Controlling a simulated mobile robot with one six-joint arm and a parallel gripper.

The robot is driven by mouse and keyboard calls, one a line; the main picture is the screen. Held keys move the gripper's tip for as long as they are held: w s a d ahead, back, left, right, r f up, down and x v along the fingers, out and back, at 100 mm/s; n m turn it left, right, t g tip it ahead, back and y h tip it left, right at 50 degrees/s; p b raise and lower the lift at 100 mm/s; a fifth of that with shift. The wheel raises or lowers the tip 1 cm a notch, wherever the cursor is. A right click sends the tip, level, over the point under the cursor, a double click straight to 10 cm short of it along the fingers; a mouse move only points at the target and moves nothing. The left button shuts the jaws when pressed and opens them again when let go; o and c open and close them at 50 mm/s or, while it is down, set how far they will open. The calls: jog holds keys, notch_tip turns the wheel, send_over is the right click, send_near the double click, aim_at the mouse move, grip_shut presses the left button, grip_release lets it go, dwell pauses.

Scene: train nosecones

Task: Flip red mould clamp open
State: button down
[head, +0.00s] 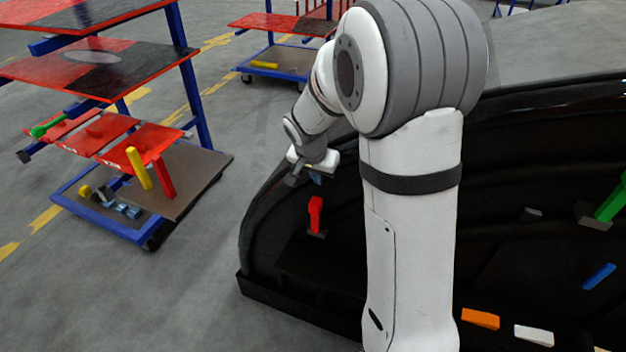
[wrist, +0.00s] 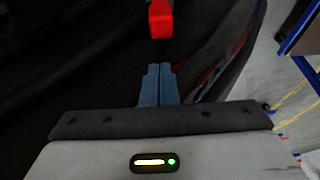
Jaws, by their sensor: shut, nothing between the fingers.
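The red mould clamp (head: 316,214) stands upright on its small dark base on the black mould (head: 290,262), near the mould's left end. In the wrist view the red clamp (wrist: 160,20) shows at the top centre, just beyond my fingertips, with a small gap between. My gripper (wrist: 159,70) has its two blue fingers together with nothing between them. In the head view my gripper (head: 317,180) is above the clamp, its fingers pointing down. The clamp's lower part and base are hidden in the wrist view.
Orange (head: 480,318), white (head: 534,335), blue (head: 599,276) and green (head: 611,203) pieces lie or stand on the mould to the right. A blue-framed trolley (head: 190,90) with red shelves and tools stands at the left. Open grey floor lies between trolley and mould.

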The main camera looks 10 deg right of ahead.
aim_at(321, 191)
jog(key=x, duration=0.8)
